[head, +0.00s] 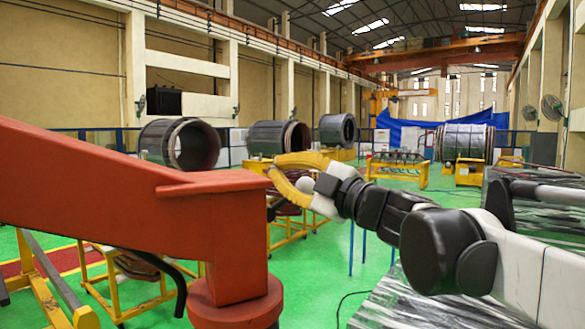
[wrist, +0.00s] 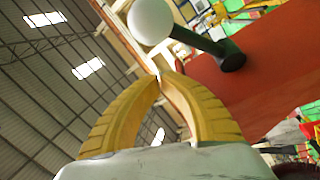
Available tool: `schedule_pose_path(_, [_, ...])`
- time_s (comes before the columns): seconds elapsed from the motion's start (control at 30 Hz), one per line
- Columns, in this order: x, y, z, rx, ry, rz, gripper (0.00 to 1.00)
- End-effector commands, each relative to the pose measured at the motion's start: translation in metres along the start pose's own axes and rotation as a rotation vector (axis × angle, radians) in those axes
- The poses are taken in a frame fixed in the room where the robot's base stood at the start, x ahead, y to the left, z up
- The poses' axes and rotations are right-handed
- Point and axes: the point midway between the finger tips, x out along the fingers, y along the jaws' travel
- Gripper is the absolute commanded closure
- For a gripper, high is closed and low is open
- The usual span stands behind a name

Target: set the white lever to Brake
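The white lever shows in the wrist view as a white ball knob (wrist: 150,21) on a dark rod. The rod ends in a dark base (wrist: 232,56) on the face of a red beam (wrist: 255,90). In the head view the knob (head: 305,185) is small, just right of the beam's end, by my yellow fingers. My gripper (head: 270,166) is there beside it. In the wrist view my gripper (wrist: 158,76) has its curved fingers meeting at the tips, with nothing seen between them. The tips lie just below the knob in the picture, seemingly apart from it. No Brake marking is readable.
The large red beam (head: 110,185) and its post (head: 235,250) fill the left front. A plastic-covered surface (head: 440,305) lies below my arm at right. Yellow stands (head: 120,290) and large stator cylinders (head: 180,145) stand behind on the green floor.

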Motion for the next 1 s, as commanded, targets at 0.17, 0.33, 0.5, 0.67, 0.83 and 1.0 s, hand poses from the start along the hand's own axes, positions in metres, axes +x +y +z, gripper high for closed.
schedule_pose_path(0.17, [-0.011,0.002,0.025,-0.001,-0.006,0.003,1.0])
schedule_pose_path(0.33, [-0.014,0.001,0.033,-0.001,-0.005,0.002,1.0])
schedule_pose_path(0.5, [-0.015,0.0,0.034,-0.001,-0.004,0.001,1.0])
schedule_pose_path(0.67, [-0.015,0.0,0.034,0.0,-0.004,0.002,1.0])
schedule_pose_path(0.83, [-0.015,-0.001,0.035,0.017,-0.004,0.01,1.0])
schedule_pose_path(1.0, [-0.017,-0.002,0.038,0.049,-0.004,0.023,1.0])
